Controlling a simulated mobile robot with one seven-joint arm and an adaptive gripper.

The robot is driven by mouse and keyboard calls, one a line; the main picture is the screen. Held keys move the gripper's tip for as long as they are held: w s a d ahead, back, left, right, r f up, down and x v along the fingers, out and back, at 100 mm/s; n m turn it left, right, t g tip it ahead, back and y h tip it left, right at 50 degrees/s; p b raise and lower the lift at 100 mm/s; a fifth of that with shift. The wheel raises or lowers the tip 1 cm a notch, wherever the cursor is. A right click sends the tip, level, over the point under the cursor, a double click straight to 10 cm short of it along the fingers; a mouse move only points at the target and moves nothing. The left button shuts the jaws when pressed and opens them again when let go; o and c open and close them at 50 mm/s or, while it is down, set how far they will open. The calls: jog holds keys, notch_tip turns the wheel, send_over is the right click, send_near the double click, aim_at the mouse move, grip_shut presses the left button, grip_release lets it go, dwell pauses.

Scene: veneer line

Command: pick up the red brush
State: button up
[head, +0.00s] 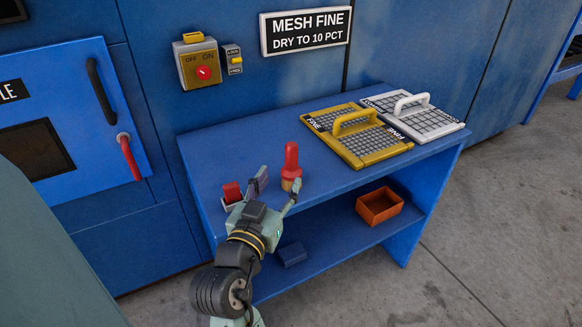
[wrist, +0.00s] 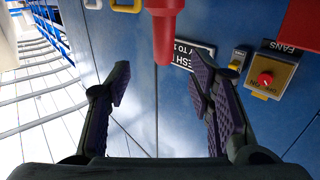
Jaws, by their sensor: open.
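The red brush (head: 291,158) stands upright on the blue bench top, with a red handle above a tan and red lower part. My gripper (head: 280,180) is open just in front of it, fingers pointing toward it. In the wrist view the brush's red handle (wrist: 163,32) shows at the top centre, in line with the gap between the open fingers of my gripper (wrist: 161,75). Nothing is held.
A small red block on a pale base (head: 231,193) sits left of my gripper. A yellow mesh frame (head: 368,150) and a white one (head: 437,122) lie at the bench's right. An orange bin (head: 379,206) and a dark blue block (head: 292,254) are on the lower shelf.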

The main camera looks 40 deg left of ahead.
aim_at(289, 158)
jog(key=b, duration=0.2)
jog(key=w+b, duration=0.1)
jog(key=b, duration=0.1)
jog(key=w+a+b, duration=0.1)
jog(key=b, duration=0.1)
jog(key=shift+w+f, duration=0.2)
jog(key=shift+f, duration=0.2)
jog(key=shift+w+a+r+p, duration=0.15)
jog(key=shift+w+a+r, duration=0.05)
jog(key=shift+w, duration=0.35)
jog(key=shift+w+a+r+p, duration=0.15)
jog(key=shift+w+r, duration=0.05)
jog(key=shift+w, duration=0.3)
jog(key=p+x, duration=0.1)
jog(key=x, duration=0.1)
jog(key=p+x, duration=0.1)
jog(key=x, duration=0.2)
jog(key=shift+a+f, duration=0.1)
jog(key=shift+a, duration=0.25)
jog(key=shift+w+f, duration=0.1)
jog(key=shift+w, duration=0.2)
jog(key=shift+c, duration=0.2)
grip_shut()
